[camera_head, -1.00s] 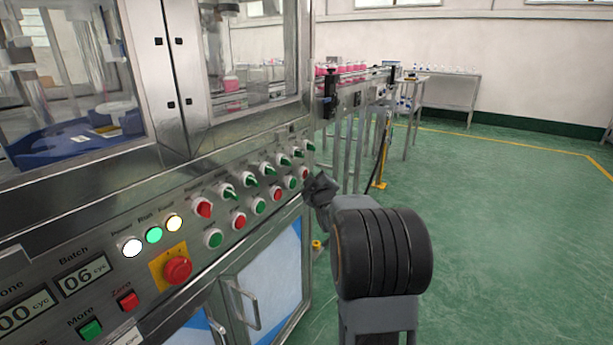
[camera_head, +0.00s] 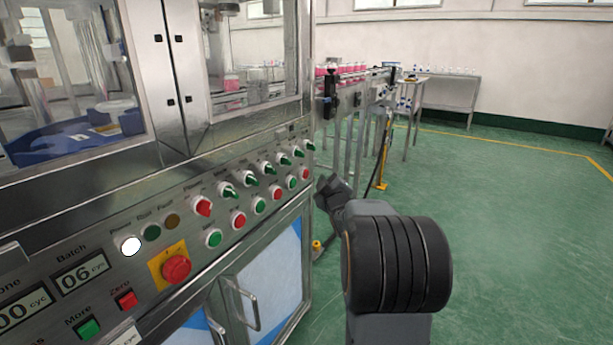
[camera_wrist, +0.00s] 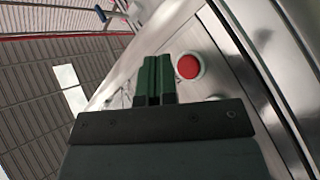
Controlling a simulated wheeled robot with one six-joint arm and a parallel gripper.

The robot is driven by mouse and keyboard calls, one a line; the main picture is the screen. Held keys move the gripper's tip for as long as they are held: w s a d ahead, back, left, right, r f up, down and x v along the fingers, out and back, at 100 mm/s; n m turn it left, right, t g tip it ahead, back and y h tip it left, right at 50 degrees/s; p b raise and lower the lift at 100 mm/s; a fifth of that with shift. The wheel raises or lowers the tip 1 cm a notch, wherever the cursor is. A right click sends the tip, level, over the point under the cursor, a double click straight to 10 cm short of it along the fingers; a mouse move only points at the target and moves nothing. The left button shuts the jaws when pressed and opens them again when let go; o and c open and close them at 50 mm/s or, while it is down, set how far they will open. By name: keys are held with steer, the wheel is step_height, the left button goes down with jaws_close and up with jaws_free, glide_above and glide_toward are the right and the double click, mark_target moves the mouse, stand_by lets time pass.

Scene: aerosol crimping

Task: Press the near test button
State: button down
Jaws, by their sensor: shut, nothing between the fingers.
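The control panel (camera_head: 150,260) of the steel machine carries a lower row of round push buttons, alternating green (camera_head: 214,238) and red (camera_head: 238,219). Their labels are too small to read, so I cannot tell which is the near test button. In the wrist view my gripper (camera_wrist: 157,57) is shut and empty, its two green fingers side by side. A red button (camera_wrist: 187,66) in a pale ring shows just right of the fingertips, apart from them in the picture. In the head view my arm stands right of the panel's far end; the fingers cannot be made out.
Green-handled rotary switches (camera_head: 250,179) line the panel above the buttons. A red emergency stop (camera_head: 176,268) sits on a yellow plate at the near end. Cabinet door handles (camera_head: 243,303) stick out below. A conveyor (camera_head: 352,88) with pink-filled items stands beyond. Floor at right is clear.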

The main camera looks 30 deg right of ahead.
steer(key=shift+s+d, duration=0.35)
steer(key=shift+s, duration=0.25)
steer(key=shift+s+d, duration=0.3)
steer(key=shift+s, duration=0.3)
steer(key=s+a+r+m+g+y+p, duration=0.1)
steer(key=s+a+r+m+g+p, duration=0.15)
steer(key=a+r+p, duration=0.55)
steer(key=s+a+r+m+g+y+p, duration=0.15)
steer(key=s+a+r+g+p, duration=0.3)
steer(key=p, duration=0.65)
steer(key=s+a+r+m+g+y+p, duration=0.2)
steer(key=s+a+r+g+p, duration=0.5)
steer(key=s+a+r+p, duration=0.5)
steer(key=s+a+y+p, duration=0.1)
steer(key=s+a+p, duration=0.2)
steer(key=p, duration=0.2)
steer(key=shift+s+a, duration=0.2)
steer(key=shift+s, duration=0.2)
